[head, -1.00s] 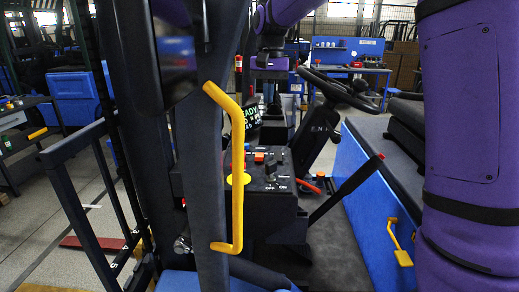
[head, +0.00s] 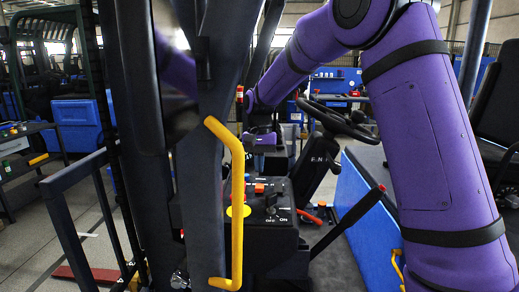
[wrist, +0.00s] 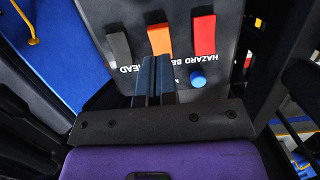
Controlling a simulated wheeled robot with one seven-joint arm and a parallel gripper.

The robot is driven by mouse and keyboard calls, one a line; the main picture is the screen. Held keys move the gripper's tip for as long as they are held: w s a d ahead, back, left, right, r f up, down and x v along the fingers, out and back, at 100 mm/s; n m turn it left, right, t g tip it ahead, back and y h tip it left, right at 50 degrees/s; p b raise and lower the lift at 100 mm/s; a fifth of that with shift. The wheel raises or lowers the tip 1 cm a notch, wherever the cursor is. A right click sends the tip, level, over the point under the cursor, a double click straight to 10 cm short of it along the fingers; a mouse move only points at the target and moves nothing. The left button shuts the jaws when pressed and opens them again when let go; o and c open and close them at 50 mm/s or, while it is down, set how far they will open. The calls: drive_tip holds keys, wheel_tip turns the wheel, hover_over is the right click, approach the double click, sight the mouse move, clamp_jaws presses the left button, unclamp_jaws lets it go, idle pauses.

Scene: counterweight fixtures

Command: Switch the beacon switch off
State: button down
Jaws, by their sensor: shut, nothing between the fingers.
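In the wrist view, a dark panel (wrist: 181,70) carries a row of three rocker switches. The beacon switch (wrist: 159,38) is the orange one in the middle. Its label is upside down and starts with "BE"; my fingers cover the rest. My gripper (wrist: 156,62) is shut and empty, its fingertips right at the near end of the orange switch. I cannot tell whether they touch, or which way the switch is set. In the head view, my gripper's purple wrist (head: 264,140) hangs over the dark control console (head: 268,238); its fingertips are hard to make out.
A red hazard switch (wrist: 204,38) and a grey switch (wrist: 119,48) flank the orange one. A blue button (wrist: 198,79) is close by. A rotary OFF/ON knob (head: 271,204), steering wheel (head: 336,118) and yellow grab handle (head: 237,200) surround the console.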

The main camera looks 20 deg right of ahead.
sight(259, 189)
drive_tip(key=shift+s+a+f, duration=0.1)
drive_tip(key=shift+s+f, duration=0.1)
drive_tip(key=shift+f, duration=0.95)
drive_tip(key=shift+s+a+f, duration=0.1)
drive_tip(key=shift+s+f, duration=0.1)
drive_tip(key=shift+f, duration=0.95)
drive_tip(key=shift+s+a+f+t+h, duration=0.1)
drive_tip(key=shift+s+f+t+h, duration=0.25)
drive_tip(key=shift+t, duration=0.35)
drive_tip(key=shift+s+a+f+t+h, duration=0.1)
drive_tip(key=shift+s+f+t+h, duration=0.2)
drive_tip(key=shift+t, duration=0.4)
drive_tip(key=shift+s+f, duration=0.15)
drive_tip(key=shift+w+d+r, duration=0.25)
drive_tip(key=shift+w, duration=0.3)
drive_tip(key=shift+w+d+r, duration=0.1)
drive_tip(key=shift+w+r, duration=0.2)
drive_tip(key=shift+r, duration=0.15)
wheel_tip(259, 189, up, 14)
drive_tip(key=s+a, duration=0.1)
drive_tip(key=s, duration=0.1)
